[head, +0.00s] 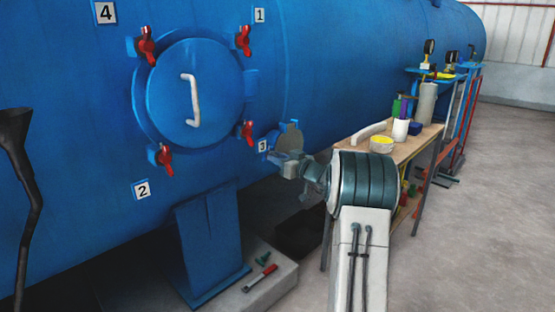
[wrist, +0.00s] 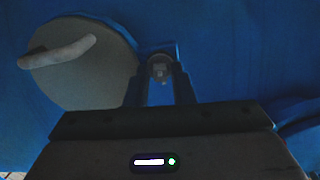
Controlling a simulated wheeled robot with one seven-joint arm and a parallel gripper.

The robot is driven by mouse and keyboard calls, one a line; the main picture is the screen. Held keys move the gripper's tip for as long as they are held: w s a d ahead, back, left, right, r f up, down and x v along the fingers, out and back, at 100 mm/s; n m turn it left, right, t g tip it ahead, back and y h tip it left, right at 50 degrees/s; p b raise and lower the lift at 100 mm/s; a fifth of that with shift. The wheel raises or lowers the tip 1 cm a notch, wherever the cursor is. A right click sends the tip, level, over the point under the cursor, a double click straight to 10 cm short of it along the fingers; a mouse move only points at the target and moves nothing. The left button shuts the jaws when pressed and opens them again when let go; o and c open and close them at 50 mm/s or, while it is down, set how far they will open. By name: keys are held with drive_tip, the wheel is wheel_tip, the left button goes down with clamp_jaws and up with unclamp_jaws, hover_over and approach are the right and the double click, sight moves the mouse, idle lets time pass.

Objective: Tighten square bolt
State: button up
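A small square bolt (wrist: 160,72) shows in the wrist view in a blue bracket on the blue vessel wall, beside a round grey lid (wrist: 82,75) with a pale handle. My gripper (wrist: 160,86) points at the bolt, with one dark finger on each side of it. The fingers stand apart with a gap between, and I cannot tell whether they touch the bolt. In the head view my gripper (head: 278,163) is close to the vessel, just below the small round lid (head: 290,137) and the number 3 label. The bolt is not clear in the head view.
A large blue hatch (head: 195,93) with red clamps is at the left. A blue support (head: 205,250) and a red-handled tool (head: 260,278) are below. The floor at right is free.

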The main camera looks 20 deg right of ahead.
drive_tip(key=shift+w, duration=0.15)
clamp_jaws()
